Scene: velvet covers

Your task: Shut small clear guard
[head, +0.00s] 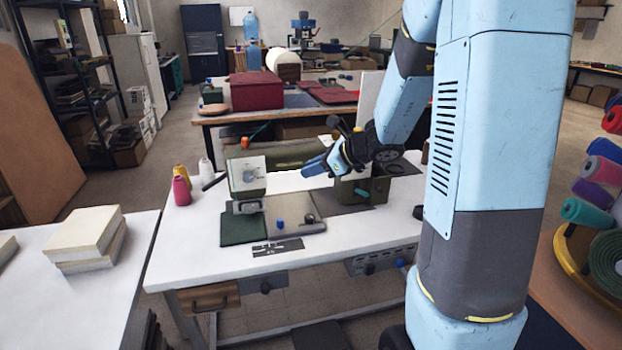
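A green sewing machine stands on the white table (190,245). Its head (247,174) with a pale front plate is at left, and its green column (375,188) with a teal lever is at right. My gripper (314,167) is between them, over the machine's upper middle, to the right of the head. Its blue fingers point left; their gap is too small to judge, and I see nothing clearly held. The arm and gripper hide part of the machine. I cannot make out the small clear guard with certainty; the area under the head is small and unclear.
Pink and yellow thread cones (181,188) and a white cone (206,170) stand at the table's back left. A blue knob (280,224) is on the machine's bed. Pale blocks (88,240) lie on a side table at left. The table's front left is clear.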

